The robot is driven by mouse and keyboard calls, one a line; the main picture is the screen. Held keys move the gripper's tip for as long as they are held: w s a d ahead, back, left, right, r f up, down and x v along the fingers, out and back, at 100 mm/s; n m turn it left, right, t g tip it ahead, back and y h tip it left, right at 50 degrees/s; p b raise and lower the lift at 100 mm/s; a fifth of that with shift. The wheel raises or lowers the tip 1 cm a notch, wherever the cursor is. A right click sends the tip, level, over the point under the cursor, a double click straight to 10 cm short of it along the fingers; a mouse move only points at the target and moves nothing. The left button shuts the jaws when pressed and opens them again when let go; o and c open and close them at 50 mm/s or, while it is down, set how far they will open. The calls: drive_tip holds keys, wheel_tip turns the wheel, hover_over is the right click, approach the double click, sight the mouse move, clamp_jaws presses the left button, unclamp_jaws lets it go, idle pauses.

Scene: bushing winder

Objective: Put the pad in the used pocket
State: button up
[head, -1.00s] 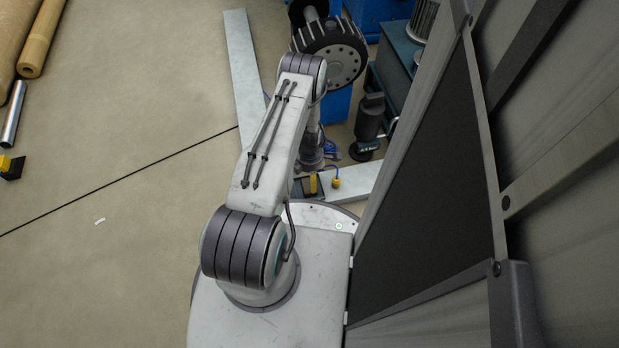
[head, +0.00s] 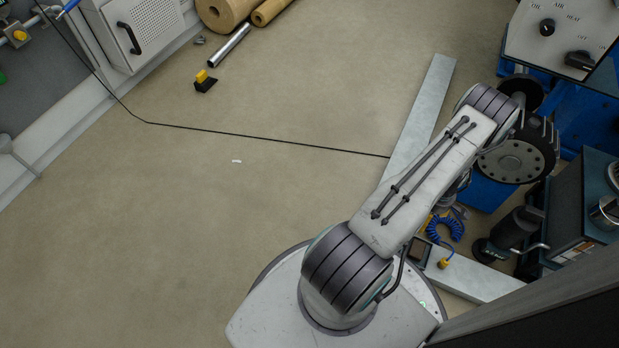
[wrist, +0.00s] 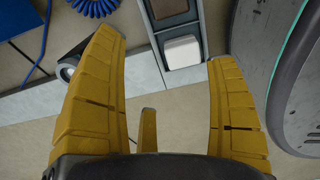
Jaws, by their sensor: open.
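In the wrist view, a small white square block (wrist: 182,52), which looks like the pad, sits in the lower compartment of a grey-framed two-part tray (wrist: 158,38). The upper compartment shows a brown inside and looks empty; I cannot tell which one is the used pocket. My gripper (wrist: 166,46) is open, with its yellow fingers apart and nothing between them. The tray lies beyond and between the fingertips. In the head view, the dark tray (head: 421,252) shows partly beside my arm, on or by a pale floor beam. My gripper is mostly hidden behind my arm there.
Pale beams (head: 425,105) cross the floor under my arm. A blue coiled hose (head: 445,229), a black cylinder (head: 510,232) and a dark cart (head: 590,200) are at the right. A ribbed wheel (head: 515,150) stands beyond my elbow. Open floor (head: 200,240) lies left.

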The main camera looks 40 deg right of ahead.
drive_tip(key=w+a+r, duration=0.2)
drive_tip(key=w+r, duration=1.2)
drive_tip(key=w+a+r+m, duration=0.2)
drive_tip(key=w+a+r, duration=0.95)
drive_tip(key=r, duration=0.25)
drive_tip(key=a+r+t, duration=0.1)
drive_tip(key=a+r, duration=0.4)
drive_tip(key=a, duration=0.3)
drive_tip(key=a+r+t, duration=0.1)
drive_tip(key=a+r, duration=0.4)
drive_tip(key=a, duration=0.4)
drive_tip(key=s+a+r+m, duration=0.2)
drive_tip(key=s+a+r, duration=0.1)
drive_tip(key=s+a, duration=0.6)
drive_tip(key=shift+s+a+r, duration=0.15)
drive_tip(key=shift+a+r, duration=0.25)
drive_tip(key=shift+a, duration=0.65)
drive_tip(key=shift+r, duration=0.1)
